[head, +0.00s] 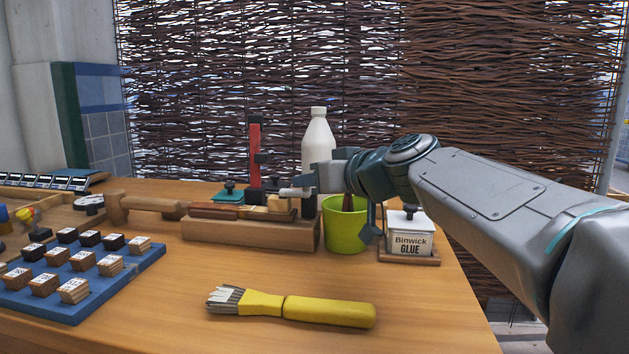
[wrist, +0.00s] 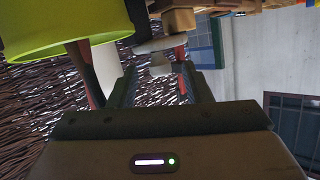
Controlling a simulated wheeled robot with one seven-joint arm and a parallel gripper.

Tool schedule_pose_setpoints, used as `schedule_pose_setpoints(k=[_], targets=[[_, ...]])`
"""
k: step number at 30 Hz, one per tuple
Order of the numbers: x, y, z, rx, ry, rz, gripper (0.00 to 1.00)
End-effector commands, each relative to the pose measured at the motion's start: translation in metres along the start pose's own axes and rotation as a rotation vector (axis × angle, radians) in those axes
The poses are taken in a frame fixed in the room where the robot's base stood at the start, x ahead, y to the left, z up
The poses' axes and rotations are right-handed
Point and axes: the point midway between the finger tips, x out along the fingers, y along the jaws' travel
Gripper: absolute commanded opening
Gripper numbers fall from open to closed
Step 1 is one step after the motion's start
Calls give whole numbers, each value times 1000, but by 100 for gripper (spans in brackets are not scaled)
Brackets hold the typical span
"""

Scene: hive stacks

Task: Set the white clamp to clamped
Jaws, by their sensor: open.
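The white clamp (head: 296,193) is on the back of the workbench, at the right end of the wooden block; only its pale handle and some dark metal show beside my gripper. In the wrist view a pale part of the clamp (wrist: 160,65) lies between and beyond my fingers. My gripper (head: 308,190) reaches in from the right, sideways, with its tip at the clamp. My gripper is open in the wrist view (wrist: 158,88), its two fingers apart. I cannot tell whether they touch the handle, and the clamp's setting is unclear.
A lime green bucket (head: 345,228) stands just under my wrist, also close in the wrist view (wrist: 60,30). A glue tin (head: 410,237) is to its right. A white bottle (head: 319,140) and a red post (head: 255,150) stand behind. A yellow brush (head: 300,308) lies in front.

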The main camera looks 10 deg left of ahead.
Motion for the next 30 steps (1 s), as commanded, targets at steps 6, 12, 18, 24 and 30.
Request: schedule_pose_setpoints(k=[6,12,18,24,30], targets=[[-46,0,-3,0,5,4,45],[-91,-1,-3,-1,4,3,45],[-118,-1,-2,0,3,1,45],[-127,-1,0,1,1,-1,45],[-127,-1,0,1,1,-1,45]])
